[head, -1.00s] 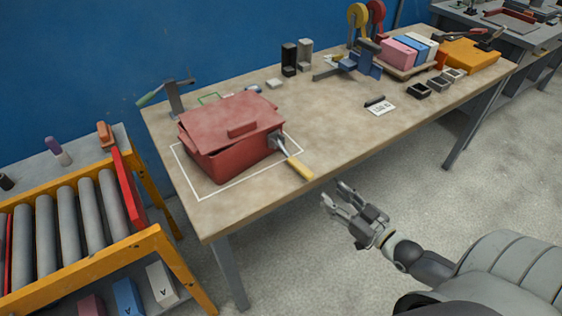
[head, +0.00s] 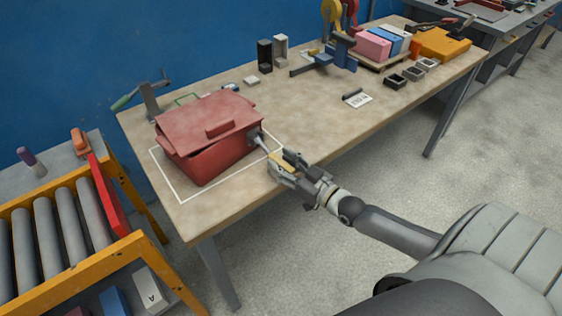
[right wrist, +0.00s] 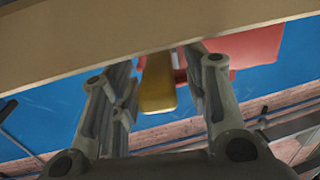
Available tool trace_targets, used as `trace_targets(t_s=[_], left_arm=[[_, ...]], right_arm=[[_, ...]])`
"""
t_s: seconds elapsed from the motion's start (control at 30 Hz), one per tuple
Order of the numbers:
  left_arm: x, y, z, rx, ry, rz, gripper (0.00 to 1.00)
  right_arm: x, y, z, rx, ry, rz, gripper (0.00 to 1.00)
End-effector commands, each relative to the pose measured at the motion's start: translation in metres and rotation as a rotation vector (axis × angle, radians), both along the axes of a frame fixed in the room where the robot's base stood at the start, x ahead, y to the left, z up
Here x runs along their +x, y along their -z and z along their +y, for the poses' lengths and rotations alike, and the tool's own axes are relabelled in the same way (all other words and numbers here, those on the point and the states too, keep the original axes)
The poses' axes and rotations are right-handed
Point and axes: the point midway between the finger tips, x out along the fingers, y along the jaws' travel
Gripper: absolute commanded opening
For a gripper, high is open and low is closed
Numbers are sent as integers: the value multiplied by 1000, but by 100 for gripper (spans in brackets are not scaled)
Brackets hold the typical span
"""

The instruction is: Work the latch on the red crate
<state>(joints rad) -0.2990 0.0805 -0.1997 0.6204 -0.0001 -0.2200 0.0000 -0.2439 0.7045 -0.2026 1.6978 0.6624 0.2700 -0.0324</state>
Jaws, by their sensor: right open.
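The red crate (head: 215,155) sits on the workbench inside a white outlined rectangle, its lid on but slightly askew. A latch lever (head: 263,143) with a yellow handle sticks out from its right side. My right gripper (head: 284,163) is at the handle and hides part of it in the head view. In the right wrist view the yellow handle (right wrist: 158,84) lies between the two open fingers (right wrist: 160,95), with space on both sides. The red crate (right wrist: 258,46) shows behind it. My left gripper is not in view.
The workbench (head: 250,205) has a clear middle right of the crate. A label card (head: 358,99), small grey boxes and coloured blocks lie further right. A roller stand (head: 75,225) is at the left.

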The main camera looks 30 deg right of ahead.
Motion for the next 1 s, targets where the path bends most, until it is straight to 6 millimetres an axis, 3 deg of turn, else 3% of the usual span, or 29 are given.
trace_targets(t_s=[0.43,0.77,1.0], left_arm=[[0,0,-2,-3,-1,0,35],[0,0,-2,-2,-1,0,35],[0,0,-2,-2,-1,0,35]], right_arm=[[7,0,2,0,-1,0,42],[7,0,2,0,-1,0,0],[7,0,2,0,-1,1,0]])
